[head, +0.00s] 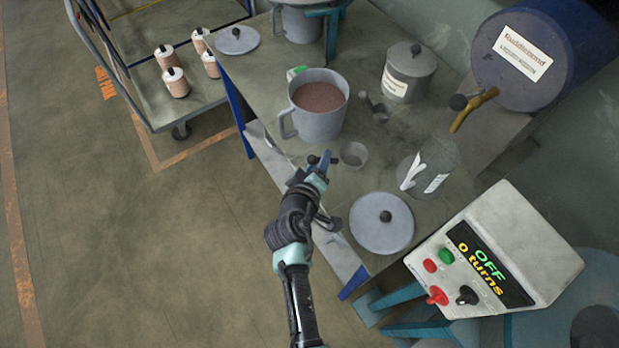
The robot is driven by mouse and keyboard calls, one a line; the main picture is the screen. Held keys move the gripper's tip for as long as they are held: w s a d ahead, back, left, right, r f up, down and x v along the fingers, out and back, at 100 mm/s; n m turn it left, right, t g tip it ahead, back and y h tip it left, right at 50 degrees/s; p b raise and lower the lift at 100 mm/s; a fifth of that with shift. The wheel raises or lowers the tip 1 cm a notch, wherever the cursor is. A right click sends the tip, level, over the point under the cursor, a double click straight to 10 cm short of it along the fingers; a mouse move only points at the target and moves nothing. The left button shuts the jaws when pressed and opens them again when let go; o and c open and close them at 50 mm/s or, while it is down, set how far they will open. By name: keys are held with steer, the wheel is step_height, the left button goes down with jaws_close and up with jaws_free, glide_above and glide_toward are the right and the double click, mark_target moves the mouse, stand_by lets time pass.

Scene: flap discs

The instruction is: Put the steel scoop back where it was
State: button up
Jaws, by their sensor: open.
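A small grey metal piece (376,109), which looks like the steel scoop, lies on the workbench (345,182) between the big jug and the lidded pot. It is small in view, so I cannot tell its exact shape. My gripper (324,163) is open over the near left edge of the bench, with nothing seen between its fingers. A small grey cup (354,154) stands just right of my fingertips. I cannot tell whether the fingers touch it. The scoop-like piece is farther back, apart from my gripper.
A grey jug of brown powder (320,97) stands behind my gripper. A blue drum (545,50) has a tap.

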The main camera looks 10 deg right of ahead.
steer(key=v, duration=1)
steer(key=w+a+r+m+t+y, duration=0.1)
steer(key=w+r+t, duration=0.2)
steer(key=r, duration=0.8)
steer(key=w+a+r+m+t, duration=0.1)
steer(key=w+r+m+t, duration=0.15)
steer(key=r, duration=0.85)
steer(key=w+a+r+t+y, duration=0.15)
steer(key=w+r, duration=0.25)
steer(key=r, duration=0.6)
steer(key=s+a+r+t+y, duration=0.1)
steer(key=s+r+t, duration=0.2)
steer(key=r, duration=0.7)
steer(key=s+a+r+m+t+y, duration=0.1)
steer(key=s+r+t, duration=0.2)
steer(key=s+r, duration=0.3)
steer(key=s+a+r+t+y, duration=0.1)
steer(key=s+r+t, duration=0.2)
steer(key=r, duration=1.1)
steer(key=shift+s+m+t, duration=0.3)
steer(key=shift+s+m, duration=0.05)
steer(key=shift+s, duration=0.45)
